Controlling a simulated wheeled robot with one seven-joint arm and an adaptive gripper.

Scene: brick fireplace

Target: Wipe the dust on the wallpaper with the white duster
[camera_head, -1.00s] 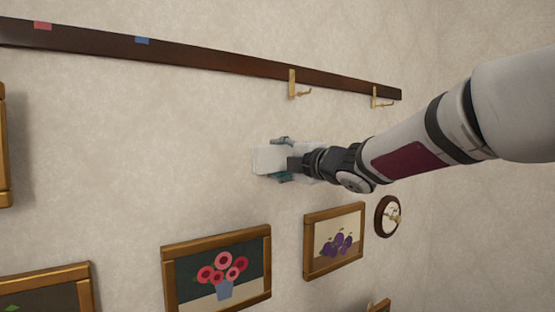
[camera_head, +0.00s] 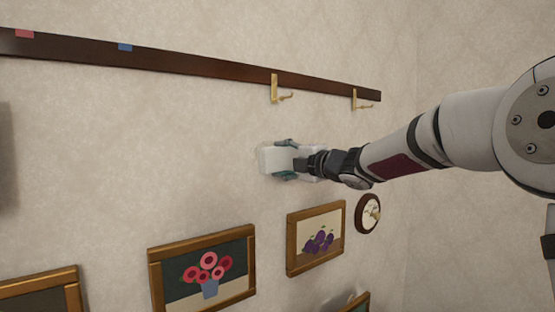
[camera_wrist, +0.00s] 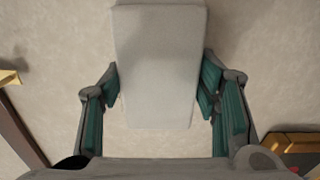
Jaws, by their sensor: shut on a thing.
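The white duster (camera_head: 274,160) is a pale block held up at the patterned beige wallpaper (camera_head: 170,140). It also shows in the wrist view (camera_wrist: 156,65), where it fills the upper middle between the fingers. My gripper (camera_head: 285,160) is shut on the duster, with a teal-padded finger on each side of it; both fingers show in the wrist view (camera_wrist: 158,95). The duster lies close against the wall, but I cannot tell whether it touches. I cannot make out any distinct dust patch; the wall behind the duster is hidden.
A dark wooden rail (camera_head: 190,66) with brass hooks (camera_head: 275,88) runs above the gripper. Below hang a flower picture (camera_head: 205,270), a plum picture (camera_head: 316,240) and a small round frame (camera_head: 368,214). The wall left of the duster is bare.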

